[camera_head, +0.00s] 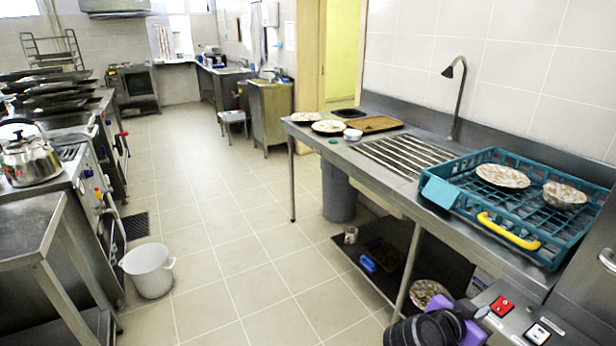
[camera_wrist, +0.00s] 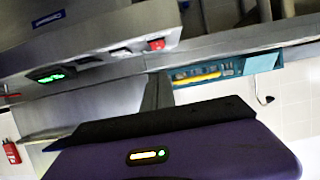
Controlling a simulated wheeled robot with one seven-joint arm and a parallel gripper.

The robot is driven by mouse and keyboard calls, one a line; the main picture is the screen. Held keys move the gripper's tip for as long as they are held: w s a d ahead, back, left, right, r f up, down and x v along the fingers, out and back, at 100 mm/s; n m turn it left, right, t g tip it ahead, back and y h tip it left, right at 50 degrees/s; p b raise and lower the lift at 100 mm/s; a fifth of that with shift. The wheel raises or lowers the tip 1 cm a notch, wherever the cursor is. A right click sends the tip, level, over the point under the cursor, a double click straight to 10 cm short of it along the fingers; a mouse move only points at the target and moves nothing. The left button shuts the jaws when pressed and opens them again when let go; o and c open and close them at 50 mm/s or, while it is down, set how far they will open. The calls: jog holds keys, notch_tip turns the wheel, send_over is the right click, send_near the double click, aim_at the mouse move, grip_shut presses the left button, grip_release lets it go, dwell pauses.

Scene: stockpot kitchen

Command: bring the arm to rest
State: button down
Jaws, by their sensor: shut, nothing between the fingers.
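My gripper (camera_wrist: 155,125) shows at the bottom of the wrist view as a wide purple body with a small lit panel and a black front edge. It is shut with nothing in it. Separate fingertips are hard to make out. In the head view, black and purple parts of my arm show at the bottom right, low beside the steel counter (camera_head: 345,147). They are in front of the machine with a red switch (camera_head: 502,306). The arm appears folded close to my body.
A teal rack (camera_head: 455,208) holds a plate (camera_head: 502,176) and a bowl (camera_head: 565,195). A lower shelf (camera_head: 385,262) holds small items. A white bucket (camera_head: 150,270) stands on the floor at left, near the stove with a kettle (camera_head: 28,160). The tiled aisle between is clear.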

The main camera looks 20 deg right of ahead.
jog(key=w+a+r+n+t+y, duration=0.1)
jog(key=w+a+n+t+y, duration=0.1)
jog(key=w+a+n+t, duration=0.5)
jog(key=s+a+n+t+y, duration=0.3)
jog(key=a+n+t+y, duration=0.3)
jog(key=a, duration=0.6)
jog(key=s+a+r+n+y, duration=0.1)
jog(key=s+a, duration=0.3)
jog(key=s, duration=0.4)
jog(key=s+a+n+y, duration=0.1)
jog(key=s+a+y, duration=0.2)
jog(key=s, duration=0.6)
jog(key=s+a+r+n+y, duration=0.1)
jog(key=s+a+n, duration=0.1)
jog(key=s+a, duration=0.4)
jog(key=s, duration=0.3)
jog(key=shift+a+r+t+y, duration=0.15)
jog(key=shift+r+t+y, duration=0.15)
jog(key=shift+y, duration=0.1)
